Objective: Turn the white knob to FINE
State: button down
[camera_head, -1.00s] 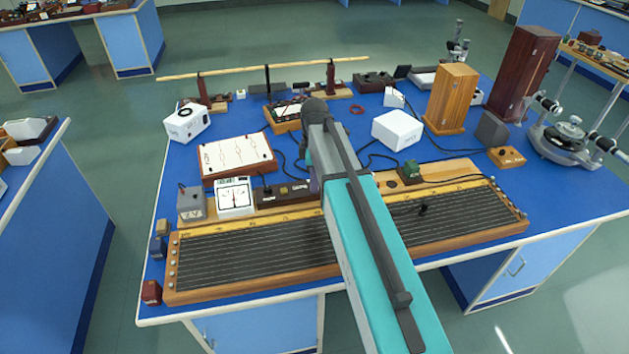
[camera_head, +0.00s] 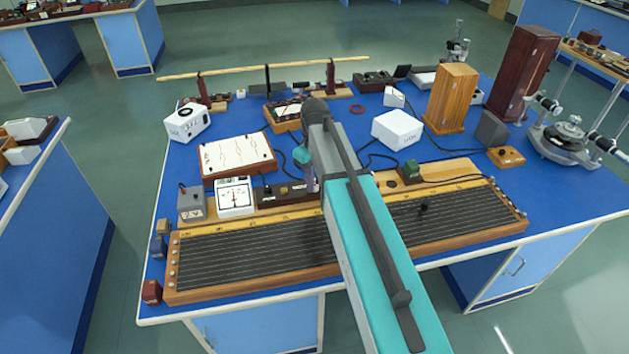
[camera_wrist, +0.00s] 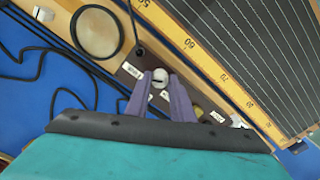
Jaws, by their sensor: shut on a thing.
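The white knob (camera_wrist: 160,76) sits on a dark brown box (camera_wrist: 131,81), with a dark mark on its near side. The box also shows in the head view (camera_head: 270,194), behind the long wire board. My gripper (camera_wrist: 162,80) has its two purple fingers on either side of the knob, shut on it. In the head view my gripper (camera_head: 313,182) stands over the right part of the box, and the arm hides the knob.
The wire board (camera_head: 255,250) with its yellow scale lies close in front of the box. A white meter (camera_head: 235,195) stands to the left.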

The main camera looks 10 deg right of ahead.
jog(key=shift+m, duration=0.3)
jog(key=c, duration=1.5)
grip_release()
jog(key=shift+c, duration=0.2)
jog(key=shift+r, duration=0.2)
notch_tip(320, 180, up, 14)
jog(key=b, duration=0.3)
jog(key=shift+f, duration=0.25)
jog(key=shift+s, duration=0.1)
